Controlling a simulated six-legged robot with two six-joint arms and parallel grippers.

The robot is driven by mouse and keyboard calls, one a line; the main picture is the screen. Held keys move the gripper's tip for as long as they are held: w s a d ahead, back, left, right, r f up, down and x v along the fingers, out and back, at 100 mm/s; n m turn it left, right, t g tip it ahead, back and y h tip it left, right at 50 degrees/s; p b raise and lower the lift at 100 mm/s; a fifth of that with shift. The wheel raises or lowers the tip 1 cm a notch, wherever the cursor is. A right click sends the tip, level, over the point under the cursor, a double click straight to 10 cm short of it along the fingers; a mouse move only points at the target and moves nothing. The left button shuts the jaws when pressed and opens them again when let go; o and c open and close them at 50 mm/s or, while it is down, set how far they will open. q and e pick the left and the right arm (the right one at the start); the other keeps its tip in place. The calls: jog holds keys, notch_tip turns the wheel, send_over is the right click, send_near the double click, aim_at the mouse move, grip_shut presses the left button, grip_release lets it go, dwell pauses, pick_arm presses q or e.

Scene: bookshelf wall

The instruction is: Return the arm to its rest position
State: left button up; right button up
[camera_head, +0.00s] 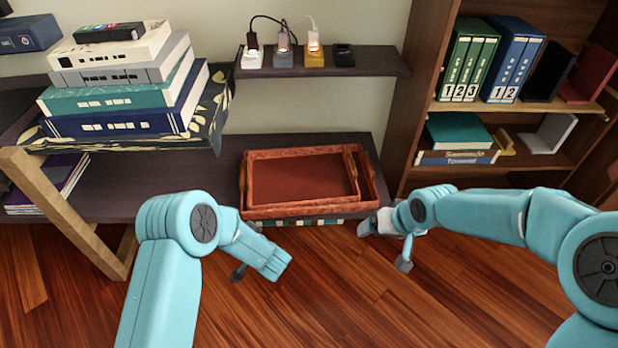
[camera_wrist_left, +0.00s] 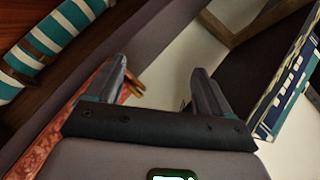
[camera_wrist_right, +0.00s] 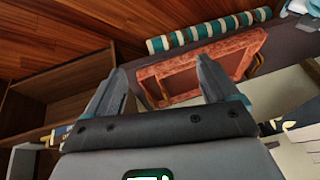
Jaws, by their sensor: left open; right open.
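My left arm comes in from the lower left in the head view, and its gripper (camera_head: 240,271) hangs over the wooden floor, in front of the tray. In the left wrist view the two fingers (camera_wrist_left: 160,88) are apart with nothing between them. My right arm comes in from the right, and its gripper (camera_head: 384,243) is in front of the tray's right corner, over the floor. In the right wrist view its fingers (camera_wrist_right: 160,85) are apart and empty. Neither gripper touches anything that I can see.
Stacked red trays (camera_head: 300,210) with handles sit on the low dark shelf (camera_head: 120,192). A book stack (camera_head: 125,85) stands at left on a wooden-legged stand (camera_head: 70,215). Chargers (camera_head: 283,58) line the upper shelf (camera_head: 380,62). A bookcase (camera_head: 410,90) stands right.

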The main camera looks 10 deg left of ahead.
jog(key=shift+s+r, duration=0.1)
jog(key=shift+r, duration=0.2)
